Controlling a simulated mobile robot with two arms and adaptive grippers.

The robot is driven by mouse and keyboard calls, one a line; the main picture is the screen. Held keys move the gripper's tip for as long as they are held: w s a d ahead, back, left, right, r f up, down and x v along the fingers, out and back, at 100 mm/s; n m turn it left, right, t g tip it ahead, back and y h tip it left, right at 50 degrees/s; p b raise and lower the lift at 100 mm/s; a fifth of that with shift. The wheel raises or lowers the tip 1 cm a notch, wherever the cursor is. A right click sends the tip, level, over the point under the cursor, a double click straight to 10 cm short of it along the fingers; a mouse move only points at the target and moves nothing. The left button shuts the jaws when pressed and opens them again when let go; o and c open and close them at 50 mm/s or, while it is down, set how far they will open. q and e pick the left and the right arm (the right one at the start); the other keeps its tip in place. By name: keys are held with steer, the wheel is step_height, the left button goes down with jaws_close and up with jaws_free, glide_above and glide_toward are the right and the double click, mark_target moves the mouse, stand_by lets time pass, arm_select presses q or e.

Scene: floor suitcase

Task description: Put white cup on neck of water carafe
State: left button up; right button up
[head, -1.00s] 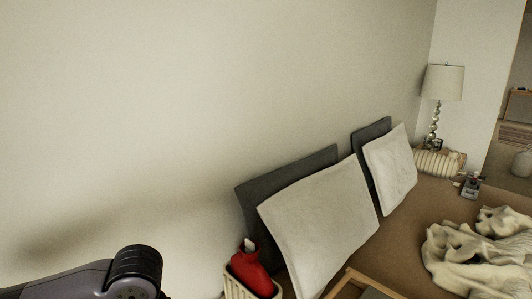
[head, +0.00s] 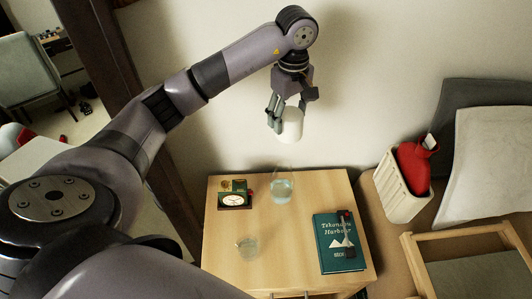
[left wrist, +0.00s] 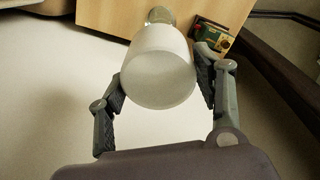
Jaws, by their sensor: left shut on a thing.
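My left gripper (head: 288,103) is shut on the white cup (head: 293,124). It holds the cup in the air, above and behind the wooden nightstand. In the left wrist view the cup (left wrist: 160,70) sits between the two fingers (left wrist: 161,85), with a pale round end facing the camera. The glass water carafe (head: 282,188) stands on the nightstand below the cup, apart from it, with water in its lower part. Its clear neck is hard to make out. In the left wrist view clear glass (left wrist: 160,15) shows just beyond the cup. My right gripper is not in view.
The wall is close behind.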

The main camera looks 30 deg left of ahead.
arm_select(q)
steer(key=p, duration=0.2)
glide_above(282, 164)
steer(key=shift+n, duration=0.4)
step_height(282, 164, down, 15)
steer(key=shift+f, duration=0.1)
step_height(282, 164, down, 5)
steer(key=shift+r+p, duration=0.1)
steer(key=shift+p, duration=0.3)
steer(key=o, duration=1.2)
step_height(282, 164, up, 12)
steer(key=shift+r+b, duration=0.1)
steer(key=shift+b, duration=0.65)
